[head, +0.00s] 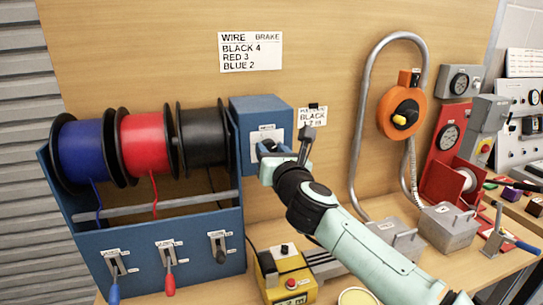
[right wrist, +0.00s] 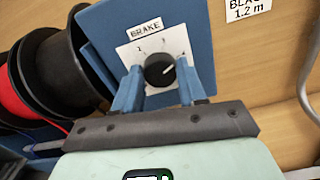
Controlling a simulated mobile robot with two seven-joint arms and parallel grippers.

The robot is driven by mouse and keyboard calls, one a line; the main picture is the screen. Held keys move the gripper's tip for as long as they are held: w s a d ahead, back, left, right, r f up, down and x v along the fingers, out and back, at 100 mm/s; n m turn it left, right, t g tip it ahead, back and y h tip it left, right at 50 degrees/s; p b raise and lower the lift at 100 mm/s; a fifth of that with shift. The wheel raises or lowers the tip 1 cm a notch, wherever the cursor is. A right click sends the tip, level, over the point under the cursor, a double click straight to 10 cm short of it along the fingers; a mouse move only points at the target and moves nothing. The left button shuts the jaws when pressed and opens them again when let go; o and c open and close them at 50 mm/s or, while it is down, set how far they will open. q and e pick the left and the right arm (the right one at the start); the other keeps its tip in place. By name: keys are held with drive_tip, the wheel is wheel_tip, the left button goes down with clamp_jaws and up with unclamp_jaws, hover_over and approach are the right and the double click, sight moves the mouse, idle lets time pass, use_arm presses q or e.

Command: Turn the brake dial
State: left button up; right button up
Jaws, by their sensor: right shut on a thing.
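The black brake dial (right wrist: 159,70) sits on a white plate marked BRAKE, with numbers around it, on the front of a blue box (head: 258,107). In the right wrist view its white pointer line points up and right, toward the 4. My right gripper (right wrist: 158,84) is shut on the dial, one blue finger on each side. In the head view the right gripper (head: 270,148) reaches the box front and mostly hides the dial. A sign (head: 250,51) on the board reads WIRE BRAKE, BLACK 4, RED 3, BLUE 2. My left gripper is not in view.
Blue (head: 82,152), red (head: 146,142) and black (head: 203,137) wire spools hang left of the box, above several levers. A tag (head: 312,116) right of the box reads BLACK 1.2 m. A yellow button box (head: 285,277) stands below. An orange reel (head: 402,110) hangs at right.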

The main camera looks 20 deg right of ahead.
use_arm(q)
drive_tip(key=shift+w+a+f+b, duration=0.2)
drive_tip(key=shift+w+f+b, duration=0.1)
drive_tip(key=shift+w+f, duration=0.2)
use_arm(e)
drive_tip(key=shift+m, duration=1)
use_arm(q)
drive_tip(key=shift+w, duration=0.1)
use_arm(e)
drive_tip(key=shift+r, duration=0.1)
drive_tip(key=o, duration=1.1)
drive_tip(key=shift+c, duration=0.2)
drive_tip(key=shift+s, duration=0.25)
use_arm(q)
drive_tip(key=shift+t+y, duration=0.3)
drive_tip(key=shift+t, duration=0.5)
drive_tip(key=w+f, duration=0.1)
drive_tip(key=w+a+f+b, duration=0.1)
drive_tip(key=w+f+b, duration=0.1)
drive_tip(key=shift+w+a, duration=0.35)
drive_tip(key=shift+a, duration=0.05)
use_arm(e)
drive_tip(key=s, duration=1.3)
drive_tip(key=shift+d, duration=0.25)
